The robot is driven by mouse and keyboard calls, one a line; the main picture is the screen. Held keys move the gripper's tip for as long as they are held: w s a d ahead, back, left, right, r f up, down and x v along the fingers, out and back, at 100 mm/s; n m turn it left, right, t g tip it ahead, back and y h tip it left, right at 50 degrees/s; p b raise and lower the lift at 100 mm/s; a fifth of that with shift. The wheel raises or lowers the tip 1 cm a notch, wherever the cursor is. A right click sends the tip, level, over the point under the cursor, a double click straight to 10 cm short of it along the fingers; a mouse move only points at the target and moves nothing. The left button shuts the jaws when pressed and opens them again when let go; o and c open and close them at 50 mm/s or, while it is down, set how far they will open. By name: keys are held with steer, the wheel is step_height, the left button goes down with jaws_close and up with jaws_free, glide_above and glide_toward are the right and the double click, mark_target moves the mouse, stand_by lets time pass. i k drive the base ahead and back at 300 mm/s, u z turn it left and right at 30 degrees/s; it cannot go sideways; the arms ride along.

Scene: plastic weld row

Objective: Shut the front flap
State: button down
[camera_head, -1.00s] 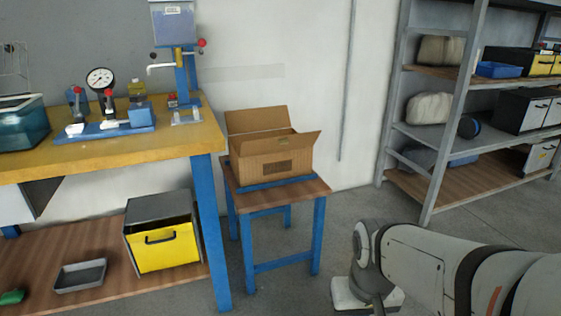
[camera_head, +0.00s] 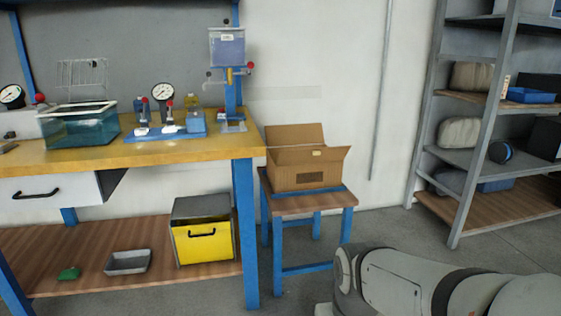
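An open brown cardboard box (camera_head: 297,180) stands on a small wooden-topped stand with blue legs (camera_head: 310,205). Its back flap (camera_head: 294,134) stands up and leans back. A flap at the right (camera_head: 334,160) sticks up and outward. A panel along the front also stands raised, with a small pale label near its top; I cannot tell exactly where the front flap begins. A darker patch marks the front face. My arm lies at the bottom right, well apart from the box. My gripper is not in view.
A yellow-topped workbench (camera_head: 185,152) with blue legs stands left of the stand, close to it. A yellow-fronted bin (camera_head: 203,244) sits on its lower shelf. A grey shelving rack (camera_head: 470,150) stands at the right. Floor is open between stand and rack.

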mark_target(286, 157)
steer(key=u, duration=0.05)
steer(key=i, duration=1)
steer(key=u, duration=0.05)
